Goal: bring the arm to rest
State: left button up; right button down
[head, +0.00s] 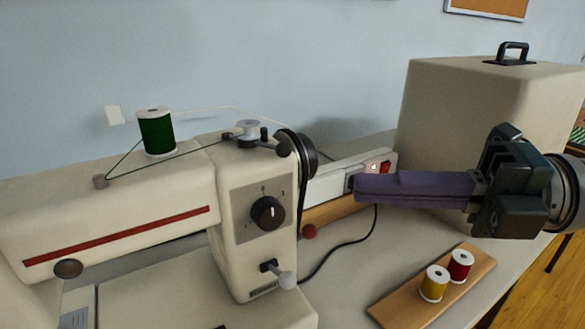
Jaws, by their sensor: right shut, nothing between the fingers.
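My right gripper (362,188) comes in from the right edge. Its long dark fingers point left and lie together, shut and empty. Their tips are in front of a white power strip (340,175) with a lit red switch (386,167), hiding part of it; I cannot tell whether they touch it. My left gripper is not in view.
A cream sewing machine (240,185) with a green thread spool (156,132) fills the left. A beige case (455,100) stands behind my right gripper. A wooden board (400,306) holds yellow (434,284) and red (460,266) spools. A black cable (340,246) crosses the table.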

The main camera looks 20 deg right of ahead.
jog(key=w+r+m+t+h+p, duration=0.45)
jog(key=m+t, duration=0.25)
jog(key=m, duration=0.2)
jog(key=s+d+f+m+g+h+p, duration=0.25)
jog(key=s+m+h, duration=0.3)
jog(key=m, duration=0.35)
jog(key=s+d+f+m+g+h+p, duration=0.1)
jog(key=s+f+m+g+h+p, duration=0.35)
jog(key=m, duration=0.55)
jog(key=s+a+r+m+g+p, duration=0.1)
jog(key=s+a+g, duration=0.15)
jog(key=s, duration=0.35)
jog(key=s+a+r+m+g+p, duration=0.1)
jog(key=s+r+g, duration=0.15)
jog(key=s, duration=0.35)
notch_tip(320, 180, up, 36)
jog(key=w+p, duration=0.1)
jog(key=p, duration=3.5)
jog(key=shift+d+p, duration=0.25)
jog(key=shift+p, duration=0.1)
jog(key=shift+h, duration=0.25)
